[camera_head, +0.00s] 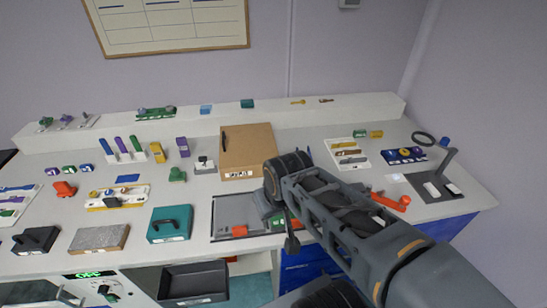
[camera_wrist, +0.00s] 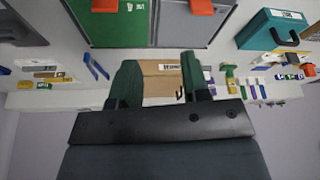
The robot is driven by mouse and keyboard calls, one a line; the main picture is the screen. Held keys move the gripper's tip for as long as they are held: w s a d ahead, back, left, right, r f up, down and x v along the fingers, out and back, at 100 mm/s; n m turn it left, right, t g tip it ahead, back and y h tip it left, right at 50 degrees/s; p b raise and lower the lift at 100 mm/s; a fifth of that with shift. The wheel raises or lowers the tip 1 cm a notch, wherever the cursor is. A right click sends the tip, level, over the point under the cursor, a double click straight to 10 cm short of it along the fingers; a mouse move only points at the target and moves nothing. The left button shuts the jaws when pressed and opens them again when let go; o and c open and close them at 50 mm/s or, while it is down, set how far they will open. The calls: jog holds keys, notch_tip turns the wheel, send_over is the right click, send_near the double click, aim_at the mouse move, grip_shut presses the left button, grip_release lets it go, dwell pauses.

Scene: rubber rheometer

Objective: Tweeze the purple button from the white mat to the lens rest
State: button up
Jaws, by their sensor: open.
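My gripper (camera_wrist: 160,78) shows in the wrist view as two dark green fingers spread apart with nothing between them. A cardboard box (camera_wrist: 161,84) lies beyond the gap. In the head view my arm reaches in from the lower right, and its end hangs above the bench near a grey tray (camera_head: 222,212), partly covering it. I cannot make out a purple button for certain; it is too small or hidden. Which items are the white mat and the lens rest I cannot tell.
The cardboard box also stands at mid-bench in the head view (camera_head: 262,150). A teal case (camera_head: 170,224) and a dark case (camera_head: 35,240) stand at the front left. A white holder (camera_head: 335,160) and red tool (camera_head: 393,201) lie right. Small clear patches separate the items.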

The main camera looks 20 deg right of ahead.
jog(key=shift+w+d, duration=0.1)
jog(key=shift+d, duration=0.15)
jog(key=shift+o, duration=1.5)
jog(key=shift+w+d+r, duration=0.1)
jog(key=shift+w+d, duration=0.05)
jog(key=shift+w, duration=0.2)
jog(key=shift+o, duration=0.7)
jog(key=w+d+m, duration=0.1)
jog(key=w+d, duration=0.3)
jog(key=w, duration=0.3)
jog(key=shift+w+b, duration=0.15)
jog(key=shift+b, duration=0.25)
jog(key=w+d+f, duration=0.3)
jog(key=w+d, duration=0.1)
jog(key=d, duration=0.3)
jog(key=w+d+f+m+b, duration=0.1)
jog(key=w+d+f, duration=0.1)
jog(key=w+d, duration=0.3)
jog(key=w+d+f+m+h, duration=0.1)
jog(key=w+d+f, duration=0.2)
jog(key=d, duration=0.6)
jog(key=shift+w+d+f, duration=0.2)
jog(key=shift+w+f, duration=0.15)
jog(key=shift+w, duration=0.5)
